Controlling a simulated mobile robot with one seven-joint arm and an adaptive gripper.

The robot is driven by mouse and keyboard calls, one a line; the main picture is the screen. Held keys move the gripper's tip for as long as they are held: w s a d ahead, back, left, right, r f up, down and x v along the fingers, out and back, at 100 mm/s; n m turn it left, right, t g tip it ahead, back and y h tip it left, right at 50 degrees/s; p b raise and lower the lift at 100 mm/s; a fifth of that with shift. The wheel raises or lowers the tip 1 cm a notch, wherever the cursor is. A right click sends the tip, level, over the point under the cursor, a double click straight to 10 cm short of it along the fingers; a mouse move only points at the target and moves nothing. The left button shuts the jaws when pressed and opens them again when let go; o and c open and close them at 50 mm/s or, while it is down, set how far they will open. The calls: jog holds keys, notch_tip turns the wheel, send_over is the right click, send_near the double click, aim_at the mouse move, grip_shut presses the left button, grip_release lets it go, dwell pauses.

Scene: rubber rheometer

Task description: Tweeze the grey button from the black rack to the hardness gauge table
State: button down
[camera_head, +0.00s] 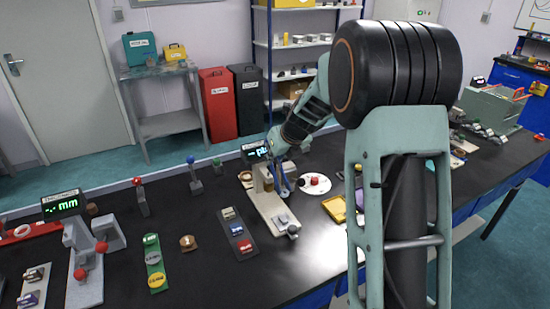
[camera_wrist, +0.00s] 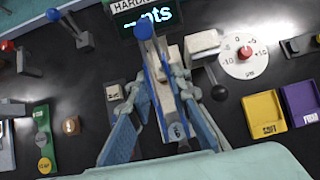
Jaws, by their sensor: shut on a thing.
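My gripper (camera_wrist: 163,82) is shut on a pair of blue tweezers (camera_wrist: 152,62), which also show in the head view (camera_head: 284,184), pointing down over the hardness gauge. The gauge, with its lit "pts" display (camera_wrist: 158,17), stands in the middle of the bench; its pale base (camera_head: 262,208) runs toward the front. A small grey piece (camera_head: 283,219) lies on the front of that base; I cannot tell whether it is the grey button. The black rack (camera_head: 234,231) lies just left of the base with a beige piece and a red one. The tweezer tips are partly hidden.
A green strip (camera_head: 153,262) and a small brown block (camera_head: 188,242) lie left of the rack. A second gauge showing "mm" (camera_head: 64,203) stands farther left. Right of the gauge are a white round dial (camera_head: 313,184) and a yellow tray (camera_head: 336,208).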

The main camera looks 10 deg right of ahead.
jog(key=shift+f+b, duration=4.4)
jog(key=shift+f, duration=0.1)
jog(key=c, duration=2.2)
grip_release()
jog(key=shift+r, duration=0.1)
notch_tip(320, 180, up, 10)
jog(key=p, duration=1)
